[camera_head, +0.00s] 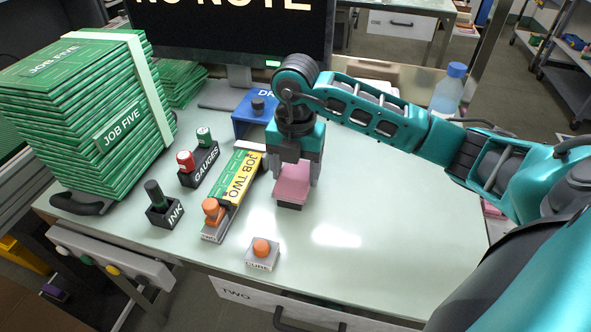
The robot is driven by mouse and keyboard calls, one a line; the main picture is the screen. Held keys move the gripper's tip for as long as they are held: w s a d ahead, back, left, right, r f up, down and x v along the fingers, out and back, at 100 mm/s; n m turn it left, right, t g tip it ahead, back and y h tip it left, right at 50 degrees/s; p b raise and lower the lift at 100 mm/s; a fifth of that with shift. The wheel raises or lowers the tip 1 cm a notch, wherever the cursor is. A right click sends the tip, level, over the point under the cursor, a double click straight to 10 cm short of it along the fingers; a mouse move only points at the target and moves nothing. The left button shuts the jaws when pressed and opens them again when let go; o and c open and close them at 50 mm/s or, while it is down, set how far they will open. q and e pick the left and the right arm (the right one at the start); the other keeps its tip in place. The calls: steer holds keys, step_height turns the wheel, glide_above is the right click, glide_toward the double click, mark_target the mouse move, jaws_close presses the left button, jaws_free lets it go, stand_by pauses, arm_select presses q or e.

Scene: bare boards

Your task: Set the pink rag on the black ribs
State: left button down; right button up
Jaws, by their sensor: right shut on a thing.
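The pink rag (292,187) is a small pink block-like bundle right of the JOB TWO board, near the middle of the table. My right gripper (292,168) points down from above and is shut on its upper part. A dark edge, perhaps the black ribs (289,207), shows just below the rag's front side. The rest of it is hidden under the rag, and I cannot tell whether the two touch. My left gripper is not in view.
The JOB TWO board (238,180) lies close left of the rag. A CUBE block (262,254) with an orange knob is in front. INK (163,208) and GAUGES (198,163) holders and a green JOB FIVE stack (95,110) stand left. The table's right side (400,200) is clear.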

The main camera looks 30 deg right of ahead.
mark_target(296, 174)
steer(key=shift+f, duration=0.2)
steer(key=o, duration=0.9)
steer(key=shift+o, duration=0.2)
steer(key=shift+r, duration=0.55)
step_height(296, 174, up, 11)
steer(key=p, duration=0.2)
steer(key=shift+r, duration=0.15)
